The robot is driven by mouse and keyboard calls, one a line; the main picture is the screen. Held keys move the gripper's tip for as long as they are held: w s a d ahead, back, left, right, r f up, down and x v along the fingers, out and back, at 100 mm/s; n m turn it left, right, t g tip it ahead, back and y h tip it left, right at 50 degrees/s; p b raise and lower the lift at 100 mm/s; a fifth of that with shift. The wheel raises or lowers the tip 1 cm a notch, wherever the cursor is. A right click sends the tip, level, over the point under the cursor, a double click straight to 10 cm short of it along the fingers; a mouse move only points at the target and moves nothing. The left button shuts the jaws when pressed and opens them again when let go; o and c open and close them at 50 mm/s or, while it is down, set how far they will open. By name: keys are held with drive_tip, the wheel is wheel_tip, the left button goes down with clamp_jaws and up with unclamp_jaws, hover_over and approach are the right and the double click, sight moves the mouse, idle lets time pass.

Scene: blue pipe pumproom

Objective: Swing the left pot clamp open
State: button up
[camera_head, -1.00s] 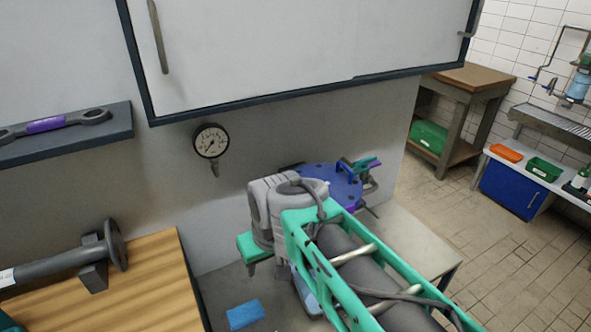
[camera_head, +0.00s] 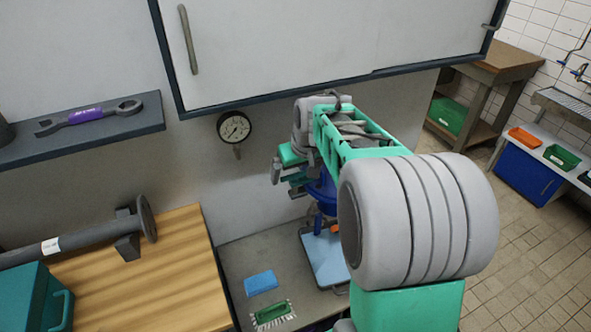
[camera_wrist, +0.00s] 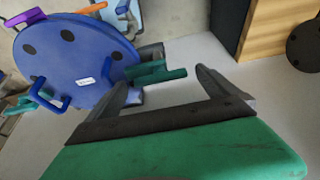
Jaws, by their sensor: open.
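The pot's round blue lid (camera_wrist: 75,55) shows in the wrist view, with dark spots and a small white label. A teal clamp handle (camera_wrist: 158,73) sticks out from the rim toward my gripper; it appears to be the left pot clamp. My gripper (camera_wrist: 162,78) is open, and the handle end lies in view between its fingertips. I cannot tell whether they touch. In the head view the blue pot (camera_head: 322,195) is mostly hidden by my arm. My gripper (camera_head: 278,170) is on its left side, only partly visible.
Other clamps on the rim have purple (camera_wrist: 22,18) and orange (camera_wrist: 86,8) handles. A gauge (camera_head: 235,128) is on the wall under an overhead cabinet (camera_head: 310,50). A blue sponge (camera_head: 261,283) and green brush (camera_head: 271,314) lie on the bench, left of a light blue board (camera_head: 326,258).

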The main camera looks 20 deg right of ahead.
drive_tip(key=shift+c, duration=0.6)
drive_tip(key=c, duration=1.2)
drive_tip(key=shift+c, duration=0.2)
drive_tip(key=shift+a+m+b, duration=0.1)
drive_tip(key=shift+m+b, duration=0.2)
drive_tip(key=shift+m, duration=0.1)
drive_tip(key=m+h+b, duration=0.1)
drive_tip(key=m, duration=0.1)
drive_tip(key=shift+a+m, duration=0.15)
drive_tip(key=shift+m, duration=0.15)
drive_tip(key=m+h, duration=0.1)
drive_tip(key=m, duration=0.1)
drive_tip(key=m+g+b, duration=0.1)
drive_tip(key=m, duration=0.1)
drive_tip(key=shift+w+a+m+h, duration=0.2)
drive_tip(key=shift+m+h, duration=0.1)
drive_tip(key=shift+h, duration=0.1)
drive_tip(key=m+g+h, duration=0.1)
drive_tip(key=m, duration=0.3)
drive_tip(key=shift+w+r+p, duration=0.1)
drive_tip(key=shift+p, duration=0.25)
drive_tip(key=shift+w+a+m+g+h+p, duration=0.15)
drive_tip(key=shift+m+g+p, duration=0.3)
drive_tip(key=shift+m, duration=0.65)
drive_tip(key=shift+d+m+g+h+p, duration=0.1)
drive_tip(key=shift+m+g+h+p, duration=0.35)
drive_tip(key=shift+m, duration=0.65)
